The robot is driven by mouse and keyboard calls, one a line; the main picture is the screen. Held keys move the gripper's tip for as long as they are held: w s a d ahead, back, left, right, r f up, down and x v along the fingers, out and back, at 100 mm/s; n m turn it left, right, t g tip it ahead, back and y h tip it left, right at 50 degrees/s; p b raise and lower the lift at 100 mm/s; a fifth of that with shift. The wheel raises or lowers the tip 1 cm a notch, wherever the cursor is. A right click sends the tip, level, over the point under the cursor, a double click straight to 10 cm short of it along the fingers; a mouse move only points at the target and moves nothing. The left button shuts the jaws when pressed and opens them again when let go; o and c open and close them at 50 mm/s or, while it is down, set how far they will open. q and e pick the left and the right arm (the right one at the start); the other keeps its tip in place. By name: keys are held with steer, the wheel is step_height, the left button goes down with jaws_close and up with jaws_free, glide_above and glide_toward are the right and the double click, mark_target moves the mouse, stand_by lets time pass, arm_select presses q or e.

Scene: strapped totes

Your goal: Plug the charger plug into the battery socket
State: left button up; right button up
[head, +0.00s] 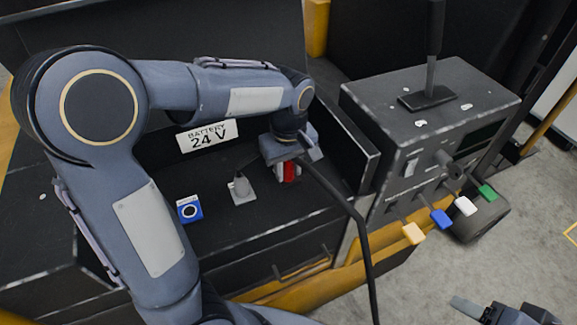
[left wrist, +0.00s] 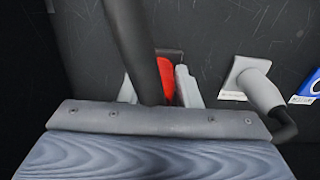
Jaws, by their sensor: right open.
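The red charger plug (head: 291,172) is between the fingers of my left gripper (head: 287,168), with a thick black cable running from it. In the left wrist view the red plug (left wrist: 166,80) sits between the two pale fingers (left wrist: 160,88), partly hidden by the cable. The right finger lies against the red; the left contact is hidden. The plug is at or close to the dark battery panel, where a small dark frame shows behind it. The battery socket's opening is hidden, so I cannot tell whether the plug is seated. My right gripper (head: 478,308) is open, low at the right edge.
A grey cable fitting (head: 241,190) on a plate stands left of the plug, and a blue-and-white button (head: 189,209) further left. A "BATTERY 24 V" label (head: 207,135) is behind. A control box (head: 430,120) with coloured levers stands at right. The cable hangs over the front edge.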

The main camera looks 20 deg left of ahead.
arm_select(q)
steer(key=o, duration=0.4)
step_height(320, 180, up, 8)
steer(key=shift+f, duration=0.1)
stand_by(0.7)
